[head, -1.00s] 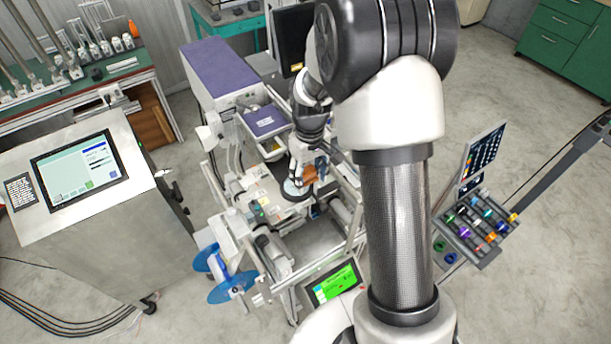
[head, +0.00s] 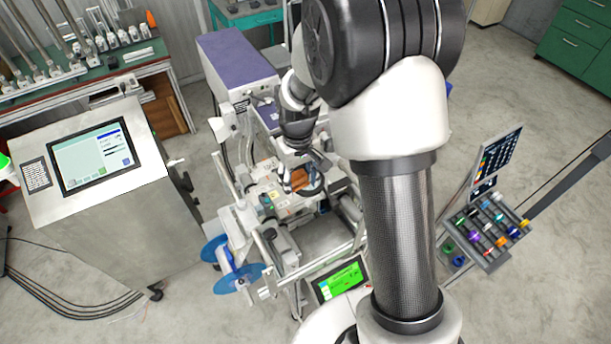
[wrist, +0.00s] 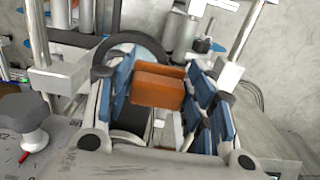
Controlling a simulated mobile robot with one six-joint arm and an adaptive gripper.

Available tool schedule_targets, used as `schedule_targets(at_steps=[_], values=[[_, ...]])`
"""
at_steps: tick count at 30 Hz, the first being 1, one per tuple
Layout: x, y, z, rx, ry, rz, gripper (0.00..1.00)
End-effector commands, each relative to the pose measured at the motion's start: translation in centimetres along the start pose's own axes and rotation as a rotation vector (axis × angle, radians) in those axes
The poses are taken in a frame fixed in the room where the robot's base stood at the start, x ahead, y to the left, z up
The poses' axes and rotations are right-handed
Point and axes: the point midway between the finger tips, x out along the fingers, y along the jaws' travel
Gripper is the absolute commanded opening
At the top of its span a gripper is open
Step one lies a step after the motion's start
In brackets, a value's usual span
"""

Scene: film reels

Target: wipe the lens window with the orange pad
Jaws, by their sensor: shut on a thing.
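My gripper (head: 299,170) is over the film machine in the middle of the head view. It is shut on the orange pad (wrist: 158,90), a block held between the blue-faced fingers in the wrist view. The pad also shows in the head view (head: 298,181). A dark round ring (wrist: 150,50) lies just behind and under the pad in the wrist view; it also shows in the head view (head: 316,188). This ring may surround the lens window, but the glass is mostly hidden by pad and gripper. I cannot tell whether the pad touches it.
A purple-topped cabinet (head: 235,62) stands behind the machine. Metal posts (wrist: 250,35) rise close on both sides of my gripper. A screen console (head: 95,160) stands at left. Blue reels (head: 238,280) are at the front. A tray of coloured parts (head: 490,230) is at right.

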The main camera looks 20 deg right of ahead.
Motion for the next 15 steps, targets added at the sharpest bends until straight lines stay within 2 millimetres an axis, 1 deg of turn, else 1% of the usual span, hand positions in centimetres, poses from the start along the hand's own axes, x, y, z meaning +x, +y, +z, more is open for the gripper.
schedule_targets(at_steps=[8,11,15], values=[[-0.1,0.0,0.0,0.001,0.001,0.0,0.3],[-0.7,0.0,-0.1,0.0,0.002,0.001,0.3],[-2.1,0.0,-0.1,0.0,0.002,0.001,0.3]])
